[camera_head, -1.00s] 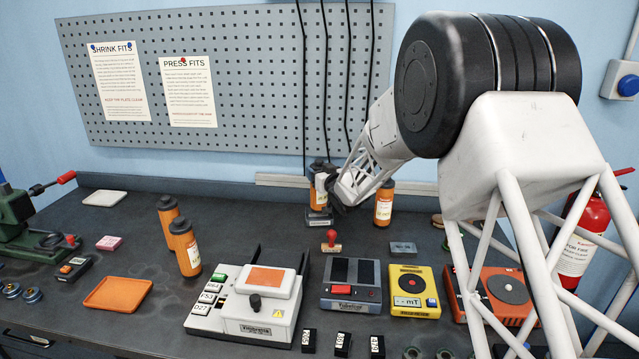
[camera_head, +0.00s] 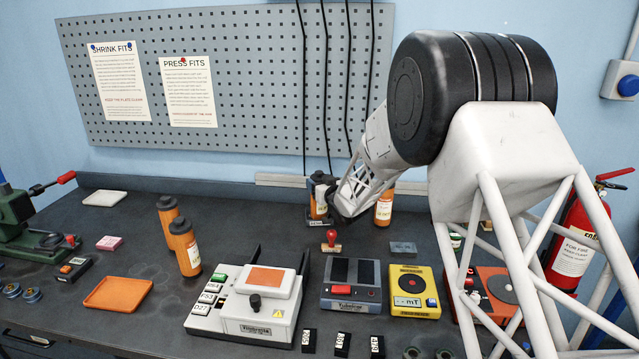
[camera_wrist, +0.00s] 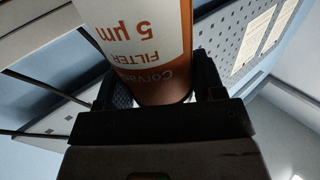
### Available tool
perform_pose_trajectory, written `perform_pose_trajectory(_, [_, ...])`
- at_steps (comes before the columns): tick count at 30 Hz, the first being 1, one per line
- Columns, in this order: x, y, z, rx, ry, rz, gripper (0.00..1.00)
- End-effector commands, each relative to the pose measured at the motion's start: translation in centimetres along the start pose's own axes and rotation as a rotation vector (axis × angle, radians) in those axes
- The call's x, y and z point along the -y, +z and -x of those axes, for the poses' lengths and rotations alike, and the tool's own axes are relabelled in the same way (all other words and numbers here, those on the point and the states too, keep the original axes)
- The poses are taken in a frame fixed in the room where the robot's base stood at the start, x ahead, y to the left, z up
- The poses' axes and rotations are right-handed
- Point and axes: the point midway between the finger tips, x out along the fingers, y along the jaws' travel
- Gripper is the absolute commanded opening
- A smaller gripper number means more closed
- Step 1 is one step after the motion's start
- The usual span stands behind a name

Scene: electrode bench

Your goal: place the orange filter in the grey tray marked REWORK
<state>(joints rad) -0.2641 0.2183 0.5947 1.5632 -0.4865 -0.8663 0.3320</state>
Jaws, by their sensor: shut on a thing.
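The orange filter (camera_head: 317,206), a cylinder with a dark cap and white label, stands roughly upright at the back of the bench. My gripper (camera_head: 334,204) is shut on it, coming from the right. In the wrist view the filter (camera_wrist: 150,50) sits between the dark fingers, its label reading "FILTER 5 µm". Right under it is a small grey tray (camera_head: 314,225) with a light name plate, too small to read. The filter's lower end is at this tray; I cannot tell whether it touches the tray floor.
Another orange filter (camera_head: 384,207) stands just right of my gripper. Two more (camera_head: 184,248) stand left. A pale tray (camera_head: 104,198) and an orange tray (camera_head: 117,294) lie further left. A red-knobbed stamp (camera_head: 331,241) and instruments (camera_head: 351,284) stand in front.

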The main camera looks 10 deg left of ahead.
Motion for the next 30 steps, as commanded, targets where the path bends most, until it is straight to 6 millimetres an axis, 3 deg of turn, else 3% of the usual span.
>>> perform_pose_trajectory(1, [0.0, 0.0, 0.0, 0.0, 0.0, 0.0, 0.67])
perform_pose_trajectory(5, [0.0, 0.0, 0.0, 0.0, 0.0, 0.0, 0.87])
perform_pose_trajectory(6, [0.0, 0.0, 0.0, 0.0, 0.0, 0.0, 0.88])
perform_pose_trajectory(20, [0.0, -0.3, 0.3, 0.0, 0.0, 0.0, 0.88])
perform_pose_trajectory(30, [-0.1, -0.4, 3.2, -0.002, 0.0, 0.001, 0.88])
